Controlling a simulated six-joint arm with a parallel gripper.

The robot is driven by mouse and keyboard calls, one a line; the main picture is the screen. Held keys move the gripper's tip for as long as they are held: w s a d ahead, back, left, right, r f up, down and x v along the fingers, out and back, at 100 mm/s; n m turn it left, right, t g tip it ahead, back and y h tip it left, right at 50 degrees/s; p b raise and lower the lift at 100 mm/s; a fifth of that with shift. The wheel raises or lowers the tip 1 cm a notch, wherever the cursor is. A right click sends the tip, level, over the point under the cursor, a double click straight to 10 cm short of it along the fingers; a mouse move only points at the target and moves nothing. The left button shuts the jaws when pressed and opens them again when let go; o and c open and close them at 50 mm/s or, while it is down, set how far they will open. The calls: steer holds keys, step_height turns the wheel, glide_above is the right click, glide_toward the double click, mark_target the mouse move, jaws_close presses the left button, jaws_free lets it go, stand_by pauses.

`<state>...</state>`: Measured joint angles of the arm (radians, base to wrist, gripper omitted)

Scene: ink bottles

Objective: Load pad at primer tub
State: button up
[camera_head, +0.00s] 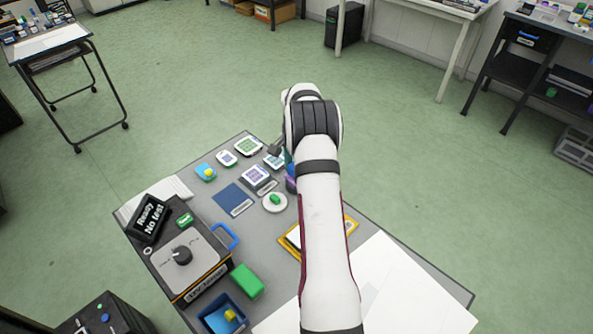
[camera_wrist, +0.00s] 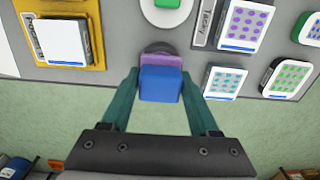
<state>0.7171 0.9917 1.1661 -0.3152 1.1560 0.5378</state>
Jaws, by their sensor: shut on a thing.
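My gripper (camera_wrist: 160,95) is shut on a blue block (camera_wrist: 160,85), its teal fingers on either side of it. A purple part (camera_wrist: 162,61) shows just beyond the block in the wrist view, and a dark rounded shape (camera_wrist: 158,47) sits beyond that at the table edge. I cannot tell which of these is the pad and which the primer tub, or whether they touch. In the head view my arm covers most of this spot; only a bit of purple and blue (camera_head: 291,176) shows at its left side.
A white round dish with a green knob (camera_head: 275,201) lies close by. Several dotted tiles (camera_head: 256,176) stand to its upper left. A yellow-framed tray (camera_wrist: 88,12) with a white square is partly under my arm. A machine with a dial (camera_head: 185,258) stands at the table's left.

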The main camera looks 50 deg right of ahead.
steer(key=shift+r, duration=3.15)
steer(key=shift+a, duration=0.1)
